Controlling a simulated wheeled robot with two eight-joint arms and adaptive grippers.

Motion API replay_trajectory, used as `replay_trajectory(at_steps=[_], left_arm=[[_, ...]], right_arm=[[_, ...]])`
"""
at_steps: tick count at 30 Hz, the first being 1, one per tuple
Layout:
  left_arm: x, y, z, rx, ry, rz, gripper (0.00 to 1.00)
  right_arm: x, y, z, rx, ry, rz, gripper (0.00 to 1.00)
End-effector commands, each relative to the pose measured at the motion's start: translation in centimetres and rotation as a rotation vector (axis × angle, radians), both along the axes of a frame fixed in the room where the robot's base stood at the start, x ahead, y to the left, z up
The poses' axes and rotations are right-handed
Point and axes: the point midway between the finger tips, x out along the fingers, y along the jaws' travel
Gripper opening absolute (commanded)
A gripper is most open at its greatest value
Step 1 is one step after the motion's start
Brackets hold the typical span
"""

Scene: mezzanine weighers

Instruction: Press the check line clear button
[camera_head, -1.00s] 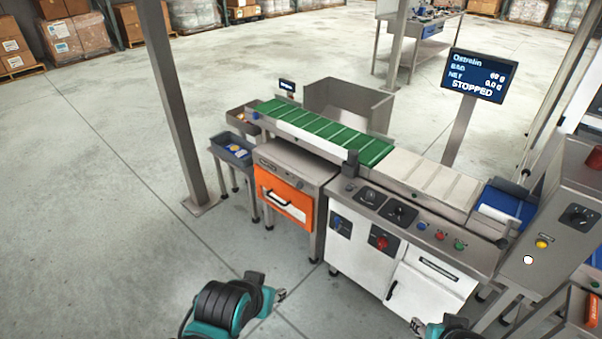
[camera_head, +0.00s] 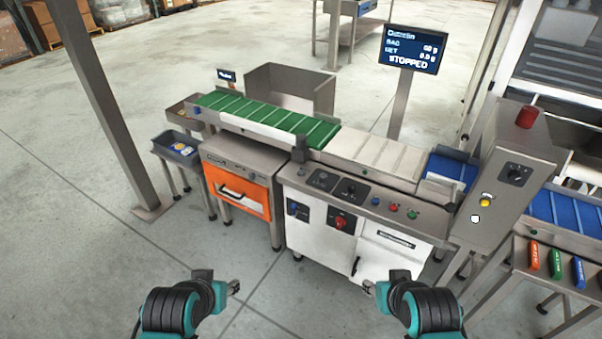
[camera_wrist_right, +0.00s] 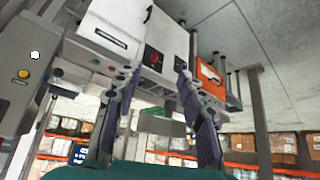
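The check line has a front console with small blue (camera_head: 375,200), red (camera_head: 394,207) and green (camera_head: 412,215) buttons. A grey post on the right carries a yellow button (camera_head: 485,201) and a white button (camera_head: 475,218). The labels are too small to read, so I cannot tell which is the line clear button. The yellow (camera_wrist_right: 23,74) and white (camera_wrist_right: 35,55) buttons also show in the right wrist view. My left gripper (camera_head: 235,287) and right gripper (camera_head: 369,288) are low in front of the machine, touching nothing. The right gripper's fingers (camera_wrist_right: 158,75) are spread and empty.
A screen (camera_head: 411,48) reads STOPPED. Below the green belt (camera_head: 270,118) is an orange-fronted unit (camera_head: 238,192). A red lamp (camera_head: 527,117) tops the post. A side table (camera_head: 520,262) holds coloured items at the right. A steel column (camera_head: 105,100) stands left. The floor in front is clear.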

Motion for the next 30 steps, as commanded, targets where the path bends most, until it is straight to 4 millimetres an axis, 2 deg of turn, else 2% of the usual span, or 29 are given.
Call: replay_trajectory(at_steps=[1,4,5,30], left_arm=[[0.00,0.00,0.00,0.000,0.000,0.000,0.40],[0.00,0.00,0.00,0.000,0.000,0.000,0.40],[0.00,0.00,0.00,0.000,0.000,0.000,0.40],[0.00,0.00,0.00,0.000,0.000,0.000,0.40]], right_arm=[[0.00,0.00,0.00,0.000,0.000,0.000,0.29],[0.00,0.00,0.00,0.000,0.000,0.000,0.03],[0.00,0.00,0.00,0.000,0.000,0.000,0.00],[0.00,0.00,0.00,0.000,0.000,0.000,0.00]])
